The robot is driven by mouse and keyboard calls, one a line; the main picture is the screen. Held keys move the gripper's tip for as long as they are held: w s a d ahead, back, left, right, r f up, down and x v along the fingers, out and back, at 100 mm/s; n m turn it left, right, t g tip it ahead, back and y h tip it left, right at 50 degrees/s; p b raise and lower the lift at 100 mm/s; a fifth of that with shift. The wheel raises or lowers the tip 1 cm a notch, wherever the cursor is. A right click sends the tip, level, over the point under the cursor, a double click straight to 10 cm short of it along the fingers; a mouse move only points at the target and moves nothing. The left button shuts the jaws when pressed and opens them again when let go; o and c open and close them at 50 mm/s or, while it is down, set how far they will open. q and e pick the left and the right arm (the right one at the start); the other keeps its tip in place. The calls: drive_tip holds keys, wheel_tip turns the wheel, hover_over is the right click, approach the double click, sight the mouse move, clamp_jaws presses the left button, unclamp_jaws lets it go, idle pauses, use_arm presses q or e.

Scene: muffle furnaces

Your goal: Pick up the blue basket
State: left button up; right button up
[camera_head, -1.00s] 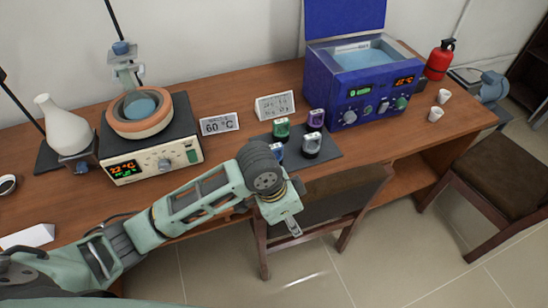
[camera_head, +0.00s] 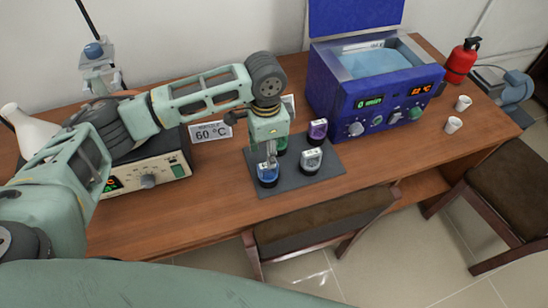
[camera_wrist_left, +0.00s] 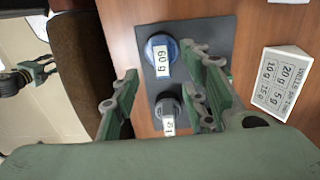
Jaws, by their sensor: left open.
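The blue basket (camera_head: 268,177) stands upright at the near left corner of a dark mat (camera_head: 326,172) on the wooden table. My left gripper (camera_head: 270,157) points down right over it, open, and its fingers hide part of the basket. In the left wrist view, the blue basket (camera_wrist_left: 158,50) has a white label with weight writing and shows between the two spread fingers (camera_wrist_left: 159,62). I cannot tell whether the fingers touch it.
A blue water bath (camera_head: 370,95) stands behind. A 60 °C sign (camera_head: 211,131) is at left. A chair (camera_head: 325,220) is in front of the table.

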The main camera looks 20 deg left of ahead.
sight(268, 173)
use_arm(q)
drive_tip(key=shift+w+f, duration=0.2)
drive_tip(key=shift+s+a+f+p, duration=0.1)
drive_tip(key=shift+s+f+p, duration=0.15)
drive_tip(key=shift+f, duration=0.3)
drive_tip(key=shift+s+f+p, duration=0.2)
drive_tip(key=shift+f, duration=0.3)
drive_tip(key=f, duration=0.1)
drive_tip(key=f+p, duration=0.1)
drive_tip(key=shift+w+f, duration=0.2)
drive_tip(key=shift+f, duration=0.15)
drive_tip(key=shift+w+f, duration=0.15)
drive_tip(key=shift+f, duration=0.85)
clamp_jaws()
use_arm(e)
drive_tip(key=s, duration=0.1)
drive_tip(key=s+r, duration=0.1)
drive_tip(key=s, duration=0.1)
drive_tip(key=shift+s+a+r, duration=0.15)
drive_tip(key=shift+s+r, duration=0.1)
drive_tip(key=shift+r, duration=0.1)
drive_tip(key=shift+w, duration=0.1)
drive_tip(key=shift+w, duration=0.35)
